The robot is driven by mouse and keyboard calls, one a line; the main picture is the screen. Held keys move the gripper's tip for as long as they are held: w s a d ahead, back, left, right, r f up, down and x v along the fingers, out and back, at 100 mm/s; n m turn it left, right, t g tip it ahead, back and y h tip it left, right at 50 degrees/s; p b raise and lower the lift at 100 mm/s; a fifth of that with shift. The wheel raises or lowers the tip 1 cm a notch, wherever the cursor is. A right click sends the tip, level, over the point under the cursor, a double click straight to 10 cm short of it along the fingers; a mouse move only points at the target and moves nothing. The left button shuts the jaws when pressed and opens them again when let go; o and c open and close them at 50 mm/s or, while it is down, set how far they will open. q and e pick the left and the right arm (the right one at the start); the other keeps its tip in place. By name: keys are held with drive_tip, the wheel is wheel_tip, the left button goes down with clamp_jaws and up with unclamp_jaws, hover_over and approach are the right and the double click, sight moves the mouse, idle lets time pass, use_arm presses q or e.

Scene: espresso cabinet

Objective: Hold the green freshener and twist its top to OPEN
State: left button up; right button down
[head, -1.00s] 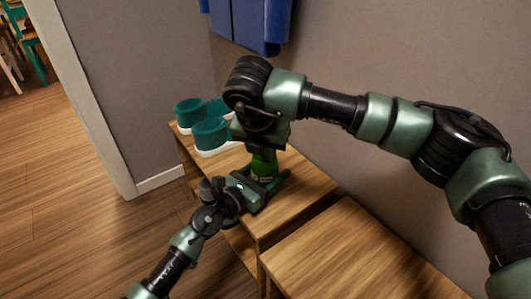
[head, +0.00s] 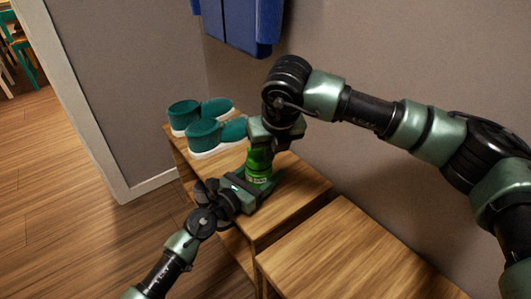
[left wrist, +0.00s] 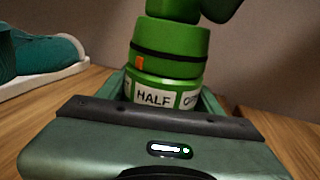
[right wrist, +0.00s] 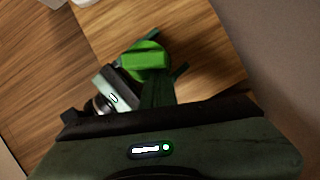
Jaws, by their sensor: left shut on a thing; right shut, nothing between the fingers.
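The green freshener (head: 258,164) stands upright on the wooden bench, and my left gripper (head: 254,188) is shut around its lower body. In the left wrist view, its lower band (left wrist: 152,97) reads "HALF", with a cut-off "OP" to the right. An orange mark (left wrist: 139,63) on the upper collar sits above the left part of "HALF". In the right wrist view, the freshener's top (right wrist: 147,58) shows a raised ridge. My right gripper (right wrist: 158,92) is shut and empty by the top. I cannot tell whether its fingers touch it.
Teal shoes with white soles (head: 216,138) stand on the bench (head: 300,183) behind the freshener. A second wooden surface (head: 345,250) is at the front right. The grey wall (head: 400,70) runs close along the right, with blue cloth (head: 240,20) hanging on it.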

drive_tip(key=w+n, duration=0.1)
drive_tip(key=n, duration=0.1)
drive_tip(key=w+n+y, duration=0.1)
drive_tip(key=w+n, duration=0.1)
drive_tip(key=w+d+n+g+y, duration=0.1)
drive_tip(key=shift+w+n, duration=0.25)
drive_tip(key=shift+n, duration=0.15)
idle(0.5)
drive_tip(key=shift+w+a, duration=0.15)
drive_tip(key=shift+w, duration=0.1)
idle(0.4)
idle(0.4)
use_arm(q)
drive_tip(key=shift+s+d, duration=0.1)
drive_tip(key=shift+d, duration=0.1)
use_arm(e)
drive_tip(key=shift+s+a, duration=0.15)
drive_tip(key=shift+a, duration=0.8)
use_arm(q)
drive_tip(key=shift+a+f, duration=0.25)
use_arm(e)
drive_tip(key=v, duration=1.2)
drive_tip(key=shift+d, duration=0.4)
